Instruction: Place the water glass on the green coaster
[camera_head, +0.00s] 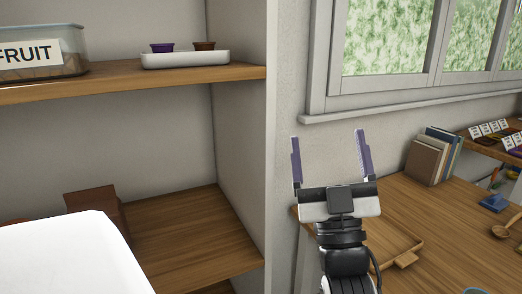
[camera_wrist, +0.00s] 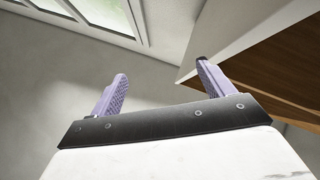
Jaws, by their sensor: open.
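My gripper (camera_head: 329,160) is raised in front of the wall, right of the shelf unit's side panel. Its two purple fingers are wide apart with nothing between them. In the wrist view my gripper (camera_wrist: 160,85) is also open and empty, facing the wall, window and shelf side. I cannot make out a water glass or a green coaster in either view.
A shelf unit stands at left, with a FRUIT container (camera_head: 42,52) and a white tray (camera_head: 186,60) of small pots on its upper board (camera_head: 110,84).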

